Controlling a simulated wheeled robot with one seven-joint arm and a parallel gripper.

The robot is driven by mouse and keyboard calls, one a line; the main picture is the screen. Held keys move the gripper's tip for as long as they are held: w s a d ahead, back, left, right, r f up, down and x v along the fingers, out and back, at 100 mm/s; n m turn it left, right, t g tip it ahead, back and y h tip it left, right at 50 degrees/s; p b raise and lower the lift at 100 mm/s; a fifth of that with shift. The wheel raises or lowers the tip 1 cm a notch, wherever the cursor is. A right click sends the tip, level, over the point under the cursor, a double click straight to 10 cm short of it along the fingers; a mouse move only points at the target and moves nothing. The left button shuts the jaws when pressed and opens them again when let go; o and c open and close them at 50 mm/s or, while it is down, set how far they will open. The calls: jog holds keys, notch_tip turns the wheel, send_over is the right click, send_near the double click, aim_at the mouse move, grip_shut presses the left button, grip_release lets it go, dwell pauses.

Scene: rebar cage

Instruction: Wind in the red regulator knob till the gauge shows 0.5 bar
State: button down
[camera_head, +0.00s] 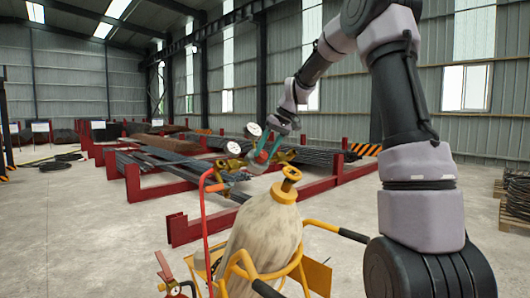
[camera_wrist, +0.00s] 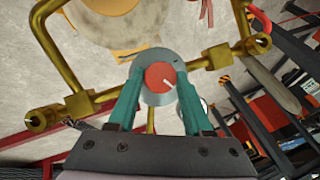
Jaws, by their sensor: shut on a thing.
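The red regulator knob (camera_wrist: 158,78) faces me in the wrist view, with a white line on its face pointing to the lower right and a grey round body around it. My gripper (camera_wrist: 160,82) has its two teal fingers shut on the knob, one on each side. In the head view my gripper (camera_head: 263,152) is at the regulator above the gas cylinder (camera_head: 264,236). Two white round gauges show there, an upper gauge (camera_head: 254,129) and a lower gauge (camera_head: 233,147). Their needles are too small to read.
Brass pipes (camera_wrist: 76,100) frame the knob closely on both sides. A yellow cart (camera_head: 318,272) holds the cylinder, and a red hose (camera_head: 205,225) rises at its left. A fire extinguisher (camera_head: 171,280) stands at lower left. Red racks with steel bars (camera_head: 190,226) lie behind.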

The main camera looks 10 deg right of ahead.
jog(key=shift+m+y, duration=0.4)
jog(key=shift+m, duration=0.2)
jog(key=shift+c, duration=1.6)
grip_release()
jog(key=shift+d, duration=0.1)
jog(key=v, duration=1)
jog(key=shift+d+r, duration=0.25)
jog(key=shift+r, duration=0.1)
